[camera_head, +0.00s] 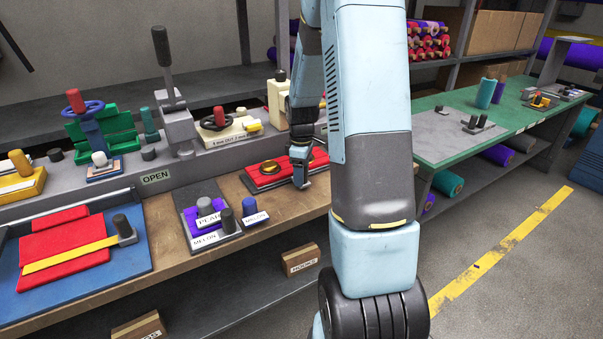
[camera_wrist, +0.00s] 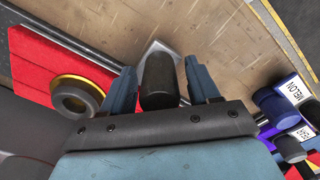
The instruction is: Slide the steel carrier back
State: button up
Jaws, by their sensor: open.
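My gripper (camera_head: 300,175) is low over the wooden bench, at the right end of a red strip (camera_head: 262,174) with brass rings. In the wrist view my gripper (camera_wrist: 161,82) is open, its two fingers on either side of a dark upright knob (camera_wrist: 158,80). Whether the fingers touch the knob I cannot tell. A pale steel piece (camera_wrist: 152,48) shows beside the knob, apparently the steel carrier; most of it is hidden by the knob and gripper. The red strip (camera_wrist: 55,66) and a brass ring with a dark centre (camera_wrist: 75,98) lie to the left.
A grey plate (camera_head: 229,237) with purple felt, knobs and word labels stands left of my gripper. A blue mat (camera_head: 130,270) with red felt is farther left. A grey raised ledge (camera_head: 180,170) with fixtures runs behind. Bare wood (camera_head: 285,205) lies in front of my gripper.

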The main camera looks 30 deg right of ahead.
grip_shut()
dwell(0.7)
